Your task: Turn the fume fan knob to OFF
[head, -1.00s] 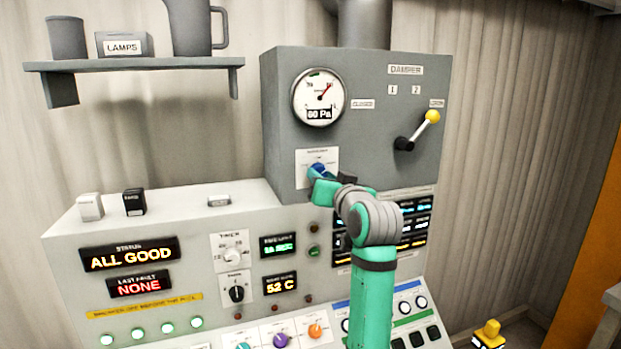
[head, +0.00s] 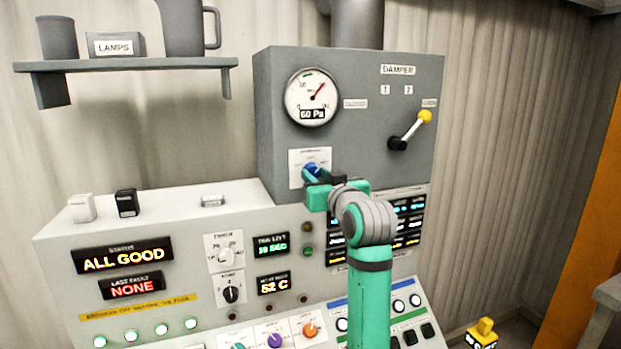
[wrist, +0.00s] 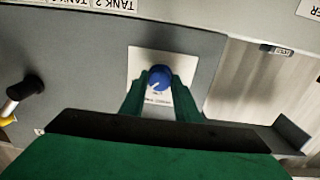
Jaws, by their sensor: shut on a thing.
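The fume fan knob is a small blue knob (head: 312,169) on a white plate (head: 296,157) low on the front of the grey box. My green gripper (head: 312,178) is at the knob, its fingers reaching up to it from in front. In the wrist view the knob (wrist: 160,77) sits between my two fingertips (wrist: 159,88), with a finger on each side. The fingers are shut on it. A pale pointer mark shows on the knob, but the plate's lettering is too small to read.
The damper lever with a yellow ball (head: 424,116) sticks out of the grey box (head: 350,100) at the right. The gauge (head: 312,97) above the knob reads 60 Pa. The sloped control panel (head: 190,215) with several knobs and buttons lies below my arm.

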